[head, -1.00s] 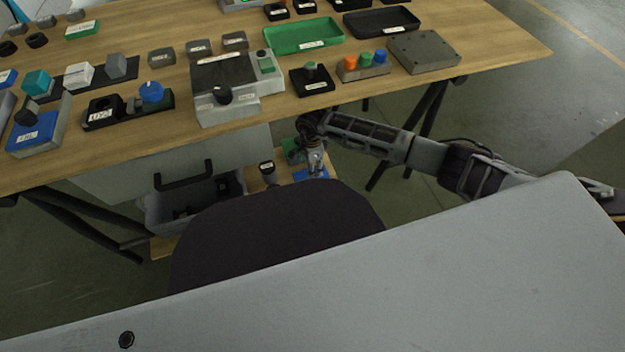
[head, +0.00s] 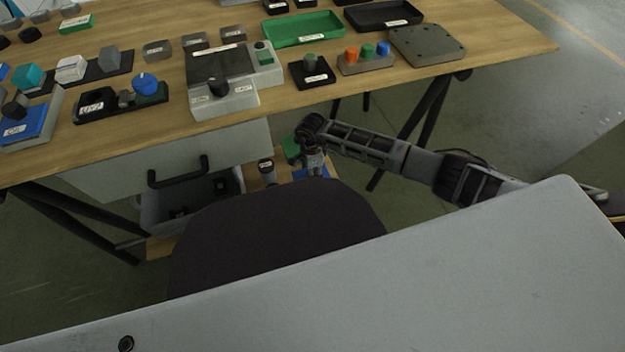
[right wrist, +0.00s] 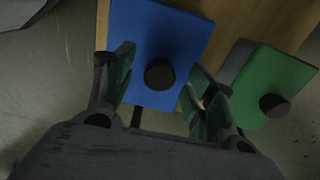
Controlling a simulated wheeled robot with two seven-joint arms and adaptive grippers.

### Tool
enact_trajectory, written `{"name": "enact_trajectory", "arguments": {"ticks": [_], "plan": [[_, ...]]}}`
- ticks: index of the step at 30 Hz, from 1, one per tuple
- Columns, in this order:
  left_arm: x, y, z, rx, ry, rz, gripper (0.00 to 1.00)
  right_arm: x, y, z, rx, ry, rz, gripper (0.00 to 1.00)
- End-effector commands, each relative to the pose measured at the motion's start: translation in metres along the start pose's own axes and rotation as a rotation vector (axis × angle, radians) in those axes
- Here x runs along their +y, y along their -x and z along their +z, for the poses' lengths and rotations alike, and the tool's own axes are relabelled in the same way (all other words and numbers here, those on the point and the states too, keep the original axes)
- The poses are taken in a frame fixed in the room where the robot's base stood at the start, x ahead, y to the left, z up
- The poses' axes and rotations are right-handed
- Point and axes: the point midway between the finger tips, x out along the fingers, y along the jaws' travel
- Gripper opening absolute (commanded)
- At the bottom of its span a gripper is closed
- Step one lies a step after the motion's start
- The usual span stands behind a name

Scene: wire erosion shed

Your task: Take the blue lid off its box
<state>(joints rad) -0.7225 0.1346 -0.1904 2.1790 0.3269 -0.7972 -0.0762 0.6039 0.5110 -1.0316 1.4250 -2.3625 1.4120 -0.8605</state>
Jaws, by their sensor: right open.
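The blue lid (right wrist: 178,35), a flat plate with a round black knob (right wrist: 159,74), lies near the wooden shelf under the table. My right gripper (right wrist: 160,64) is open, its two green-padded fingers on either side of the knob and apart from it. In the head view my right gripper (head: 314,166) reaches down under the table and hides most of the blue lid (head: 327,171). The box under the lid is hidden. My left gripper is not in view.
A green lid (right wrist: 268,85) with a black knob is close to the right finger; it also shows in the head view (head: 290,148). A grey drawer (head: 150,210) with a dark handle and the tabletop edge (head: 300,118) are close by. A dark seat-like shape (head: 275,235) stands in front.

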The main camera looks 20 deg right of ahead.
Motion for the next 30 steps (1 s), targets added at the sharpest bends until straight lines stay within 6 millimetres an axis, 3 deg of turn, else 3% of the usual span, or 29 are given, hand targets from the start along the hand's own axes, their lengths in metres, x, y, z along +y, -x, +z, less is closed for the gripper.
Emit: {"name": "enact_trajectory", "arguments": {"ticks": [19,30], "plan": [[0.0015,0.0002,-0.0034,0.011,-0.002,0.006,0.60,0.0001,-0.0061,-0.0002,0.000,-0.001,0.000,0.54],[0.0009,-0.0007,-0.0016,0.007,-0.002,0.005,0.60,0.0001,-0.0061,-0.0002,0.000,-0.001,0.000,0.06]]}}
